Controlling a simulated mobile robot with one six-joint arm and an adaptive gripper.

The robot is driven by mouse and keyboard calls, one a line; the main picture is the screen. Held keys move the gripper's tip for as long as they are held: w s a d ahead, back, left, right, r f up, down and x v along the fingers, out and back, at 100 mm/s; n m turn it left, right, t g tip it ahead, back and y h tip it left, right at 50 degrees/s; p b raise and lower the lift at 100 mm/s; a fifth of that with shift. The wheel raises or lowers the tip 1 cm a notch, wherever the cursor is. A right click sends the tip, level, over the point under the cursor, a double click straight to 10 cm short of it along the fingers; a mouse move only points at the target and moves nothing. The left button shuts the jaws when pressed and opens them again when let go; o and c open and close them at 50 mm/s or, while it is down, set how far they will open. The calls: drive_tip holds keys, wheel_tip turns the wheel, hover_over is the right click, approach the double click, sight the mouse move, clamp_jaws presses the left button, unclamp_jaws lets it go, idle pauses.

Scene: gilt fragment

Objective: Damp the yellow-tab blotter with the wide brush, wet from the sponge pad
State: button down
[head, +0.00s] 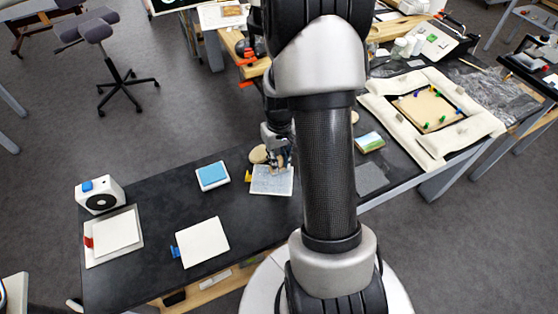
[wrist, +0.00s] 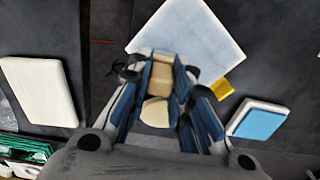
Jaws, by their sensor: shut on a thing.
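The yellow-tab blotter (head: 272,183) lies flat on the dark bench, its yellow tab (head: 248,176) at its left. It looks pale grey-blue, unlike the whiter blotters. In the wrist view the blotter (wrist: 195,25) lies beyond my fingers, its tab (wrist: 222,89) to the right. My gripper (head: 279,160) is at the blotter's far edge, shut on a tan piece, apparently the wide brush (wrist: 160,82). I cannot tell whether the brush touches the blotter. A blue pad in a white tray, apparently the sponge pad (head: 212,174), lies left of the blotter; the wrist view also shows it (wrist: 259,124).
A blue-tab blotter (head: 203,241) and a red-tab blotter (head: 115,232) lie left, near a white device (head: 100,194). A round tan object (head: 258,154) is beside my gripper. A cream block (wrist: 38,91) lies left in the wrist view. My arm hides part of the bench.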

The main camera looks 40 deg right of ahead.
drive_tip(key=shift+r, duration=0.1)
drive_tip(key=shift+r+p, duration=2.3)
drive_tip(key=shift+r, duration=0.6)
drive_tip(key=shift+r+p, duration=1.25)
drive_tip(key=shift+r, duration=0.35)
drive_tip(key=shift+f, duration=0.1)
